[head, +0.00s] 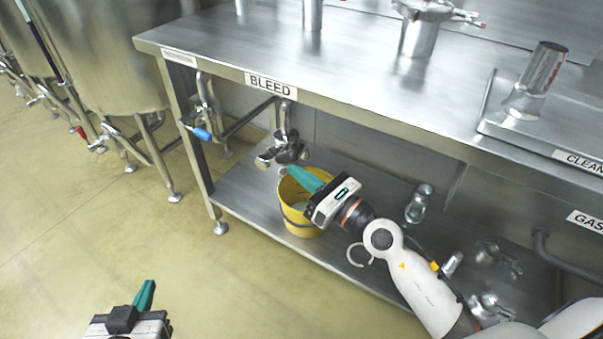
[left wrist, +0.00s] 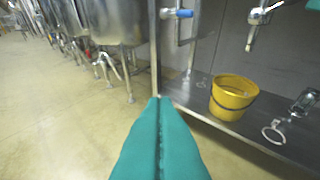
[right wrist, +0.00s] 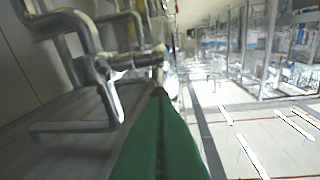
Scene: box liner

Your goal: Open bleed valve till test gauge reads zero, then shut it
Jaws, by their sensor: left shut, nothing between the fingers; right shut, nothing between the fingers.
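The bleed valve (head: 285,142) is a steel fitting hanging below the bench edge under the BLEED label (head: 271,83). It also shows in the left wrist view (left wrist: 257,18). My right gripper (head: 288,172) is shut and empty, its teal fingertips just below and beside the valve's lower end; I cannot tell if they touch. In the right wrist view a steel valve fitting (right wrist: 112,72) lies left of the fingertips. My left gripper (head: 150,284) is shut and empty, low over the floor, away from the bench. I cannot make out a test gauge or its reading.
A yellow bucket (head: 298,217) stands on the lower shelf (head: 240,196) beneath the valve. A blue-handled valve (head: 200,132) is on the bench's left pipe. Steel tanks (head: 110,60) stand at left. Loose fittings lie on the shelf at right. Open floor is at lower left.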

